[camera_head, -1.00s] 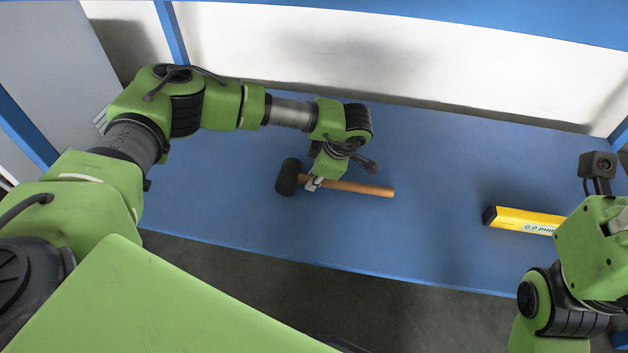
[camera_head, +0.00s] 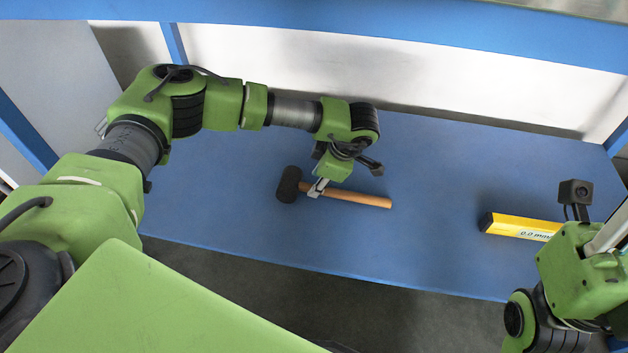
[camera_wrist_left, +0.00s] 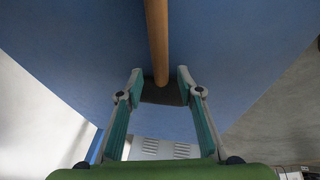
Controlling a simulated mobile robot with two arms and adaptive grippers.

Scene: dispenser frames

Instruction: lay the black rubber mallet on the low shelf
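The black rubber mallet lies on its side on the blue low shelf (camera_head: 235,225). Its dark head (camera_head: 289,184) points left and its wooden handle (camera_head: 360,199) points right. My left gripper (camera_head: 316,189) is at the handle just right of the head. In the left wrist view its two fingers (camera_wrist_left: 160,88) are spread, with a gap on each side of the handle (camera_wrist_left: 157,40). The dark head (camera_wrist_left: 163,94) shows between the fingertips. The right arm is at the right edge, and its fingers are not clearly seen.
A blue beam (camera_head: 400,35) crosses above, and a white back wall (camera_head: 300,60) closes the shelf. The shelf between mallet and yellow tool is bare.

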